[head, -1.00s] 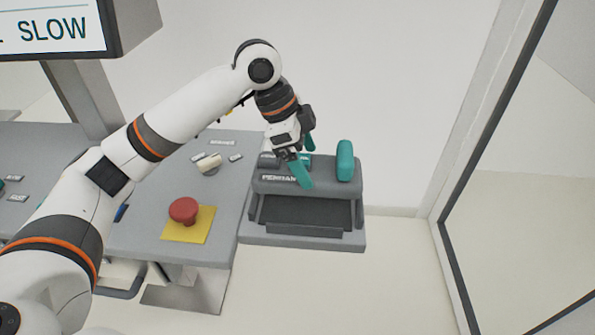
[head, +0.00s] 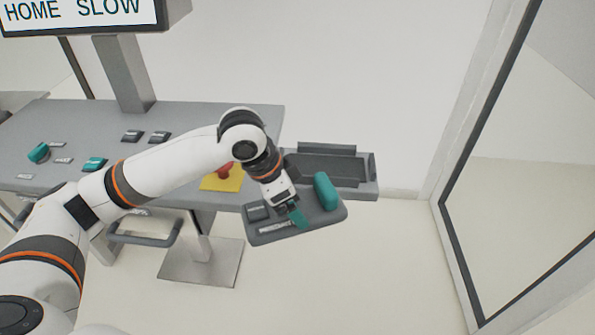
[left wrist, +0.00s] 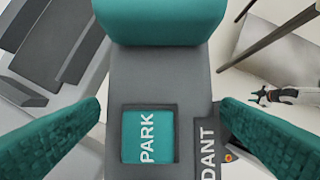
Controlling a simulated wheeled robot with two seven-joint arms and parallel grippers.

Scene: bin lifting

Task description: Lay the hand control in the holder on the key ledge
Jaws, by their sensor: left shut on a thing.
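The hand control (head: 329,216) is a flat grey slab with a thick teal bar at one end. It hangs in the air in front of the holder, slightly tilted. My left gripper (head: 297,213) is shut on it; in the left wrist view the teal fingers flank its body (left wrist: 160,80), which carries a PARK key and lettering ending in DANT. The holder (head: 325,166) is a dark recessed tray with raised edges on the grey key ledge (head: 362,190); its near left part is hidden. A small white arm end, likely my right gripper (left wrist: 256,97), shows at the right, too small to read.
The grey console (head: 190,120) stands left of the ledge, with a red button (head: 225,168) on a yellow plate, partly hidden by my arm. A sign (head: 80,12) rises on a post behind. A dark-framed glass panel (head: 490,170) stands right. Floor in front is clear.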

